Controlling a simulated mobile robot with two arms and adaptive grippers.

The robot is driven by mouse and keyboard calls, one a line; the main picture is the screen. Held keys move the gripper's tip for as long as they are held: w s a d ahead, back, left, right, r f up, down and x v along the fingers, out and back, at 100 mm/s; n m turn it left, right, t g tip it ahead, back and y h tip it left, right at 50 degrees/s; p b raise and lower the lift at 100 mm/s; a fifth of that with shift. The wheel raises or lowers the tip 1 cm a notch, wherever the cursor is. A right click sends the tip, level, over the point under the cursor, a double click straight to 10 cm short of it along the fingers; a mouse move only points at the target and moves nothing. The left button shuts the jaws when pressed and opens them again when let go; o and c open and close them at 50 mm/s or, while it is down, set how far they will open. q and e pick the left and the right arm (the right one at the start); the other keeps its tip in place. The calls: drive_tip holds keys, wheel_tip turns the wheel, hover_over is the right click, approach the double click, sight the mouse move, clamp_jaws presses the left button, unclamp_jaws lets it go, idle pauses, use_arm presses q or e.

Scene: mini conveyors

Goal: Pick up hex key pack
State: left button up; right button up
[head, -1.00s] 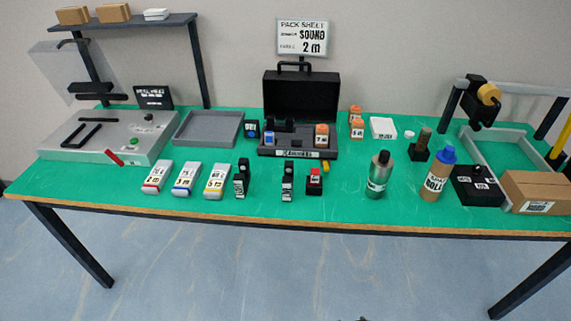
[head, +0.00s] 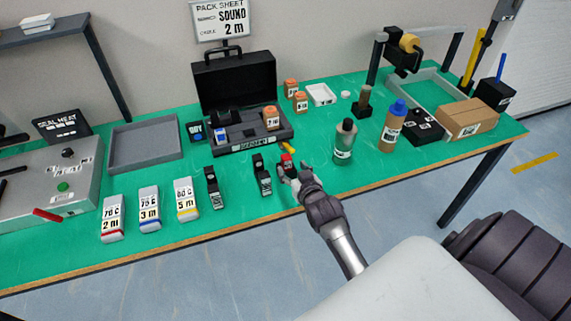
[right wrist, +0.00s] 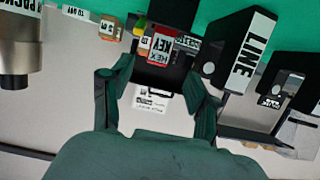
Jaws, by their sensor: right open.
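The hex key pack (head: 287,161) is a small black block with a red label, near the front edge of the green table. In the head view my right gripper (head: 288,172) is right at it and partly hides it. In the right wrist view the pack (right wrist: 162,44), its red label reading HEX KEY, stands just beyond the open fingertips of the gripper (right wrist: 162,75), roughly centred between them. The fingers do not appear closed on it. My left gripper is not in view.
A black upright block labelled LINE (right wrist: 241,50) stands close beside the pack; it also shows in the head view (head: 261,175). An open black case (head: 236,85) lies behind.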

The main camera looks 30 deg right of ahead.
sight(288, 161)
drive_tip(key=shift+x, duration=1.2)
drive_tip(key=shift+w, duration=0.35)
drive_tip(key=x, duration=0.2)
drive_tip(key=p+x, duration=0.1)
drive_tip(key=x, duration=0.1)
drive_tip(key=shift+d+f, duration=0.1)
drive_tip(key=shift+d, duration=0.2)
clamp_jaws()
